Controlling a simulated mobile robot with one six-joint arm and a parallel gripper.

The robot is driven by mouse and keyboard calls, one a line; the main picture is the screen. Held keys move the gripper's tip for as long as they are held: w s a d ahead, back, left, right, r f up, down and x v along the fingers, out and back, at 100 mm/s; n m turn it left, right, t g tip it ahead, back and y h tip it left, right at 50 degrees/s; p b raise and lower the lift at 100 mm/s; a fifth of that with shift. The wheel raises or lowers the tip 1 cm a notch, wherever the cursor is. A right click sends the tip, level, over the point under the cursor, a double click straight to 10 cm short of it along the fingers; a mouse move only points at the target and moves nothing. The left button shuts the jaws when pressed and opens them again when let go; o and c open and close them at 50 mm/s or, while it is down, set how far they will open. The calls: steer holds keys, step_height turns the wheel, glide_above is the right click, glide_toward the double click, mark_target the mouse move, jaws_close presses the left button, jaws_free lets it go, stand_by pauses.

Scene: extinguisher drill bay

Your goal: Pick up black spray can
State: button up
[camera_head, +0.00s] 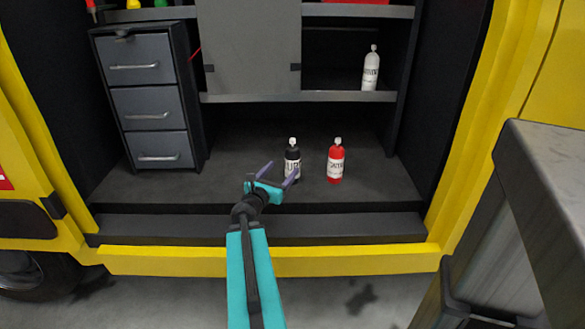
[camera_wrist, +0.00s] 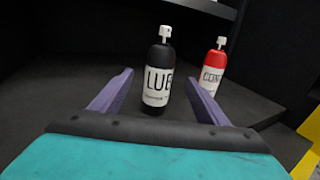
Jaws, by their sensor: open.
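The black spray can (camera_head: 292,155) stands upright on the dark floor of the vehicle bay, with a white label and a white nozzle. In the wrist view the black spray can (camera_wrist: 157,72) stands just beyond the fingertips, between their lines, with part of its label reading "LUB". My gripper (camera_head: 279,173) is open and empty, in front of the can. In the wrist view its two purple fingers (camera_wrist: 160,86) are spread on either side of the can's lower part. I cannot tell whether a finger touches it.
A red spray can (camera_head: 336,162) stands close to the right of the black one and also shows in the wrist view (camera_wrist: 212,70). A white can (camera_head: 370,70) is on the shelf above. A grey drawer unit (camera_head: 148,100) stands left. A grey structure (camera_head: 550,190) is at the right.

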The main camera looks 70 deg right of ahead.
mark_target(289, 161)
steer(key=shift+s+d+b, duration=0.15)
steer(key=shift+d+b, duration=0.1)
steer(key=shift+d, duration=1.9)
steer(key=shift+s+d+b, duration=0.15)
steer(key=shift+d+b, duration=0.05)
steer(key=shift+d, duration=1.95)
steer(key=shift+d, duration=0.15)
steer(key=shift+s+d+f+b, duration=0.1)
steer(key=shift+d+b, duration=0.1)
steer(key=shift+d, duration=0.5)
steer(key=shift+s+d+f+b, duration=0.1)
steer(key=shift+d+b, duration=0.1)
steer(key=shift+d, duration=1.55)
steer(key=shift+c, duration=0.3)
steer(key=shift+r, duration=0.1)
steer(key=c, duration=1.3)
